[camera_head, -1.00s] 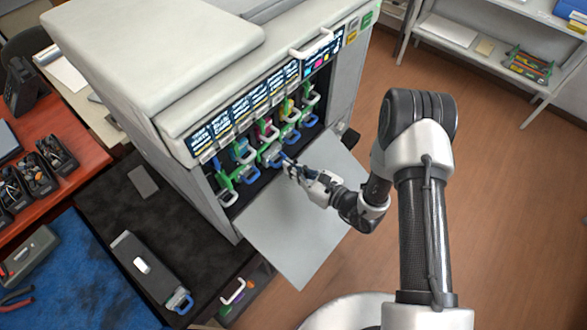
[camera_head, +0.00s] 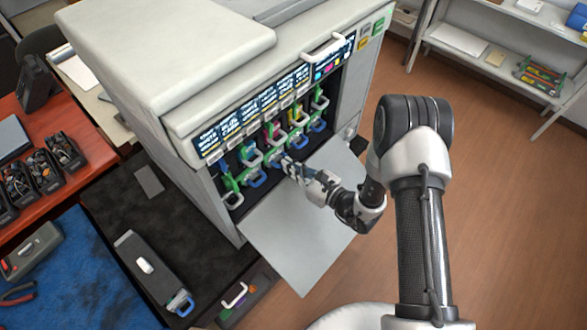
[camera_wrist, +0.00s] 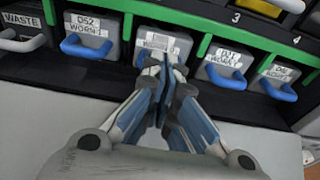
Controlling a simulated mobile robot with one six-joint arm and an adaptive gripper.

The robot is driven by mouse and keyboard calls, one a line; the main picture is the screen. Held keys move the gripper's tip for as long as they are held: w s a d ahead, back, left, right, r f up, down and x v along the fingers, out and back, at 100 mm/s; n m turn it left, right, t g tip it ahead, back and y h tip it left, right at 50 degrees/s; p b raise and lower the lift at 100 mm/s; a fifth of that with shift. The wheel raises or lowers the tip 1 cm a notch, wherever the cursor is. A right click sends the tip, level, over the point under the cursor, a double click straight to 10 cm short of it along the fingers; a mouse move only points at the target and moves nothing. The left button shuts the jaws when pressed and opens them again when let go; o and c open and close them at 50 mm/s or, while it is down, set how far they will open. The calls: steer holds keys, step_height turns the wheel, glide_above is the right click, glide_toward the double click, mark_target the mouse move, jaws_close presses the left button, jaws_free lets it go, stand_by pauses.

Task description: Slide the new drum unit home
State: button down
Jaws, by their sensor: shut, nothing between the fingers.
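My gripper (camera_head: 288,166) is shut and empty at the lower row of the open printer bay. In the wrist view the closed fingertips (camera_wrist: 164,64) point at the front of a grey drum unit (camera_wrist: 180,44) with a pale label. They cover most of its label and handle, so I cannot read it or tell whether they touch. Its front looks roughly level with its neighbours. Beside it sit drum units with blue handles: one marked DS2 WORN (camera_wrist: 90,28) on the left, another labelled worn (camera_wrist: 224,62) on the right.
The printer's lowered grey door (camera_head: 300,240) lies below my gripper. Green-framed toner cartridges with pale handles fill the row above. A long dark unit with a blue handle (camera_head: 140,258) lies on the black mat at the lower left. Floor on the right is open.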

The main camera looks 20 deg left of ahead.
steer(key=shift+w+a, duration=0.1)
steer(key=shift+a, duration=0.1)
steer(key=shift+f+v, duration=0.25)
steer(key=shift+v, duration=1.25)
steer(key=shift+f+v, duration=0.25)
steer(key=shift+v, duration=1.25)
steer(key=shift+f+v, duration=0.2)
steer(key=shift+v, duration=1.3)
steer(key=shift+d, duration=0.1)
